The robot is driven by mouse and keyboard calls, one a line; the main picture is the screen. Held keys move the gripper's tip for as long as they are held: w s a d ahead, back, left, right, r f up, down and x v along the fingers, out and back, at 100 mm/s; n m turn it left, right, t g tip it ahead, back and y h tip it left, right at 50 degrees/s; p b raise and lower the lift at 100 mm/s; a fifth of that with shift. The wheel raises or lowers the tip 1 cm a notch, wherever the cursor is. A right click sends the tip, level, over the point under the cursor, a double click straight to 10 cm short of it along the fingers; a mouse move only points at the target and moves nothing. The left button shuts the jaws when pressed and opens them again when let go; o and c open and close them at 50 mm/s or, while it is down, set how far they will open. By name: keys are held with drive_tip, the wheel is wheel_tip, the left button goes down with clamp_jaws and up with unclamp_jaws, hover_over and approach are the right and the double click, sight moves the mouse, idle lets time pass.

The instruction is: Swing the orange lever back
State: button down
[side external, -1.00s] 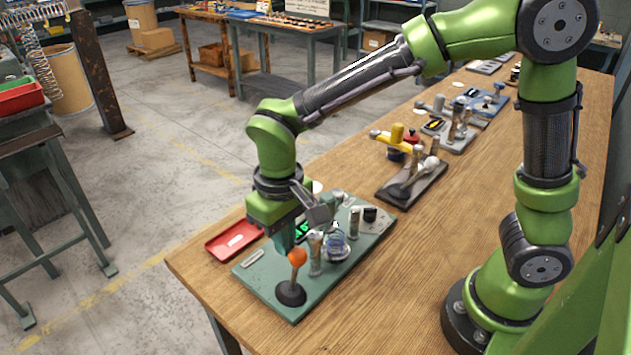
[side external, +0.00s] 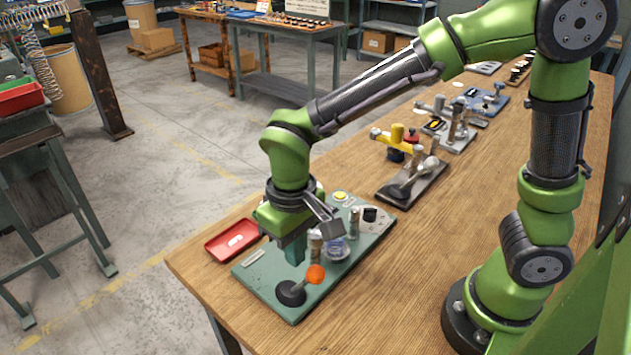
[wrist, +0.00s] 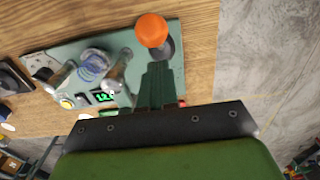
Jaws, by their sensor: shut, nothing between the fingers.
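The orange lever (side external: 315,274) is an orange ball on a short grey stem, rising from a round black base (side external: 291,292) at the near end of the green plate (side external: 262,283). In the side view it leans to the right, toward my base. In the wrist view the orange ball (wrist: 152,30) is just beyond my fingertips. My gripper (side external: 294,256) is shut and empty, pointing down beside the lever on its far left side. I cannot tell whether the fingers touch the lever. The shut fingers also show in the wrist view (wrist: 160,70).
Metal posts and a coil of wire (side external: 336,248) stand on the plate close behind the lever. A green lit display (wrist: 104,97) shows in the wrist view. A red tray (side external: 233,241) lies left of the plate. Other fixtures (side external: 412,180) stand farther back. The table right of the plate is clear.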

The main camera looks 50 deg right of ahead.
drive_tip(key=shift+w, duration=0.15)
wheel_tip(320, 180, up, 8)
drive_tip(key=shift+w+f, duration=0.2)
drive_tip(key=shift+w, duration=0.25)
idle(0.4)
